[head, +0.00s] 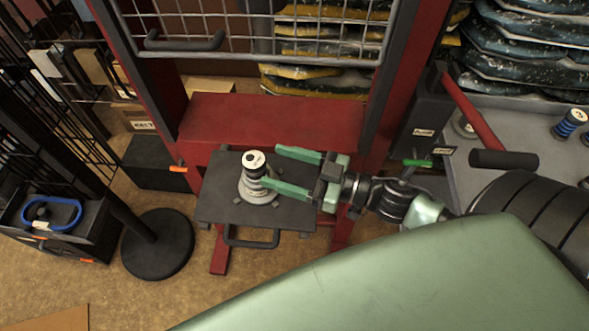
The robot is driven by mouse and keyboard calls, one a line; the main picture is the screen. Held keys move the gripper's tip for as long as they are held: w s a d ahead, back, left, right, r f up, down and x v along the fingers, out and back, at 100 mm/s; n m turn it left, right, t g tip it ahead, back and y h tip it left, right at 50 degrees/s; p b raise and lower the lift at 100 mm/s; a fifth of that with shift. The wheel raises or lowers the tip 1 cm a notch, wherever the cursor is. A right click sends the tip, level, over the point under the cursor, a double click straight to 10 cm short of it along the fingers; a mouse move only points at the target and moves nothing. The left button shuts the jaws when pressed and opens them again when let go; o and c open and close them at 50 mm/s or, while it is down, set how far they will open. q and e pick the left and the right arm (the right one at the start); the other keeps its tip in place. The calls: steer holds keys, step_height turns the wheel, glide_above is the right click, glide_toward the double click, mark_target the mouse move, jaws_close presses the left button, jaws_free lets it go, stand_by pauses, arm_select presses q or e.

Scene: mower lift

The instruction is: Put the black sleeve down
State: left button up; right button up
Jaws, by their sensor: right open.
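A short upright stack stands on the dark square plate (222,207) of the red press frame. It has a grey flanged base (259,194) and a white-topped part with dark markings. A black band (254,171), which looks like the black sleeve, sits around the stack just under the white top (254,158). My right gripper (271,167) is open, its green fingers pointing left. One fingertip is close beside the stack's right side and the other is behind it; I cannot tell whether either touches. My left gripper is not in view.
A wire guard (255,35) with a black handle hangs above the red frame (270,120). A red lever (472,105) with a black grip is at right, beside a grey bench (500,120) with blue springs. A round black post base (158,245) stands at left.

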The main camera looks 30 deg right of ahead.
steer(key=shift+v, duration=1.5)
